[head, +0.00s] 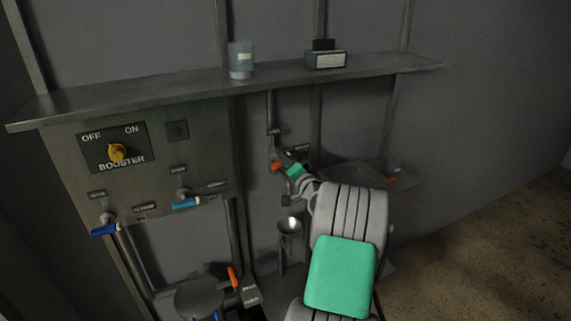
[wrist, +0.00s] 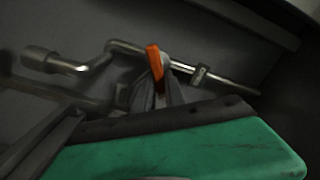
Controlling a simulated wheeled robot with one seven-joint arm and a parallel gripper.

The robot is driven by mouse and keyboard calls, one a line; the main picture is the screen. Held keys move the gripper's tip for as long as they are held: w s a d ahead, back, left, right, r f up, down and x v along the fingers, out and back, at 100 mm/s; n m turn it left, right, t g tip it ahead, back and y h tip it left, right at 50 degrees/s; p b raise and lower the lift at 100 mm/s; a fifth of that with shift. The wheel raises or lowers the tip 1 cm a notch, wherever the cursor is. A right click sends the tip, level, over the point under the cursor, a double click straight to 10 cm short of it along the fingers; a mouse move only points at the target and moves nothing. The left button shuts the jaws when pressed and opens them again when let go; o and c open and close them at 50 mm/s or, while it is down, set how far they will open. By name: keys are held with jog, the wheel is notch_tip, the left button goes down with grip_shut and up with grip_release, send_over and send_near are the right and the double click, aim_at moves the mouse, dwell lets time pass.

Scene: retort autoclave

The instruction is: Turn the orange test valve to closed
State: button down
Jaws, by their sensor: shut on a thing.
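The orange test valve has an orange handle (head: 276,165) on a vertical pipe below the shelf, near the middle of the head view. My gripper (head: 281,161) reaches it from the lower right and is shut on the handle. In the wrist view the orange handle (wrist: 155,62) stands up at the fingertips of my gripper (wrist: 162,92). Metal pipework runs behind it. The fingers and the green gripper body hide the lower part of the handle and most of the valve body.
A metal shelf (head: 180,88) runs above, carrying a clear jar (head: 241,60) and a small labelled box (head: 326,58). A booster switch panel (head: 115,147) and blue-handled valves (head: 104,230) are at left. Another orange-handled lever (head: 232,277) is lower down. A metal funnel (head: 290,226) sits below my gripper.

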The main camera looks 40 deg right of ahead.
jog(key=m, duration=0.6)
jog(key=shift+d+f+p, duration=0.1)
jog(key=shift+f+p, duration=0.2)
jog(key=shift+p, duration=0.05)
jog(key=shift+m, duration=0.3)
jog(key=c, duration=1.4)
grip_release()
jog(key=b+v, duration=0.1)
jog(key=v, duration=0.7)
